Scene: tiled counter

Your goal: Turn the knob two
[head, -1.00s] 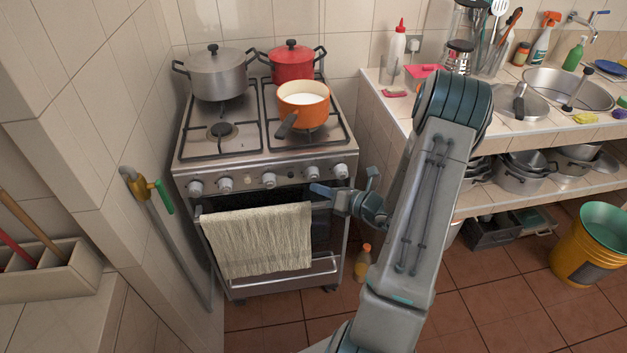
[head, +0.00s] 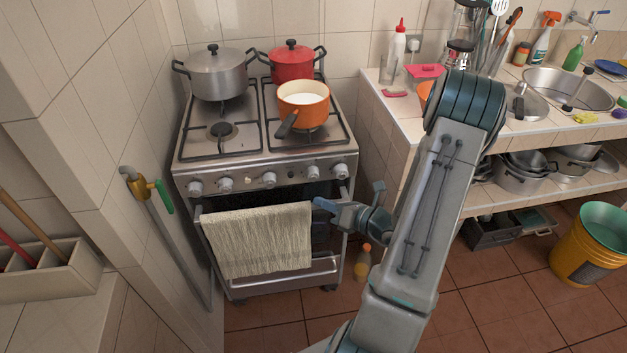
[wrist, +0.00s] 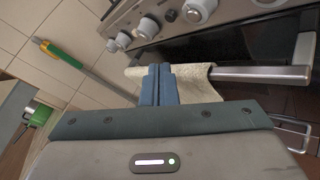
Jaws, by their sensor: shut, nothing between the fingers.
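The stove front (head: 285,172) carries a row of several grey round knobs. The second knob from the left (head: 226,184) also shows in the wrist view (wrist: 147,27). The leftmost knob (head: 195,188) is beside it, and the middle knob (head: 269,179) is to its right. No numbers on the knobs are readable. My gripper (head: 322,204) is below and in front of the right end of the knob row, near the towel's right edge. In the wrist view its blue fingers (wrist: 158,86) are together and empty, apart from the knobs.
A beige towel (head: 258,240) hangs over the oven handle below the knobs. An orange pot (head: 303,112), a red pot (head: 291,63) and a grey pot (head: 216,75) stand on the stove. A tiled wall is close at left; the tiled counter (head: 395,106) is at right.

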